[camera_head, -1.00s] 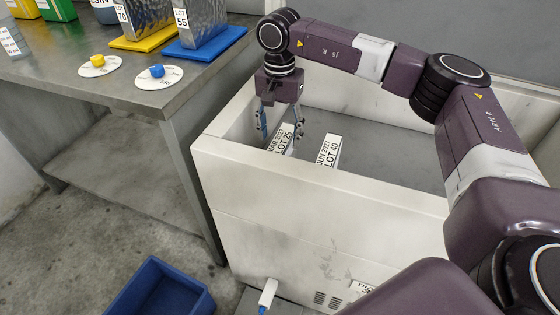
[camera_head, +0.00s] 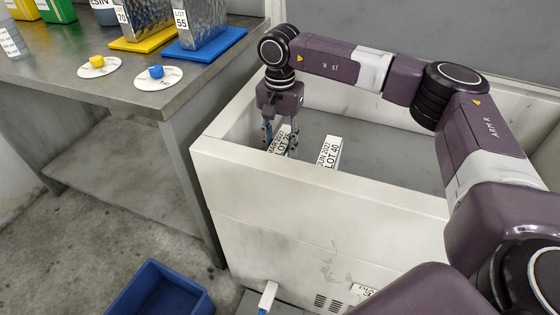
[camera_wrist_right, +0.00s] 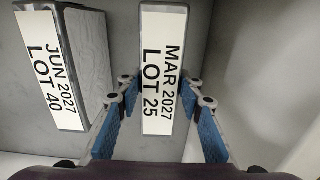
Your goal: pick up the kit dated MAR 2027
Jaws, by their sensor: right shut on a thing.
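The kit dated MAR 2027, LOT 25 (camera_head: 279,146), has a white label on its top and stands inside the white chest (camera_head: 300,185), near its left end. It also shows in the right wrist view (camera_wrist_right: 164,65), upright between the fingers. My right gripper (camera_head: 281,138) reaches down into the chest and is shut on this kit, one blue-padded finger on each side. The fingers (camera_wrist_right: 163,92) show in the wrist view too. A second kit, JUN 2027, LOT 40 (camera_head: 329,152), stands apart to the right; in the wrist view it is at left (camera_wrist_right: 60,65). My left gripper is not in view.
The chest walls rise around both kits; its floor (camera_head: 390,155) to the right is clear. A metal table (camera_head: 110,90) at left carries LOT 70 and LOT 55 containers on yellow and blue mats. A blue bin (camera_head: 160,290) stands on the floor.

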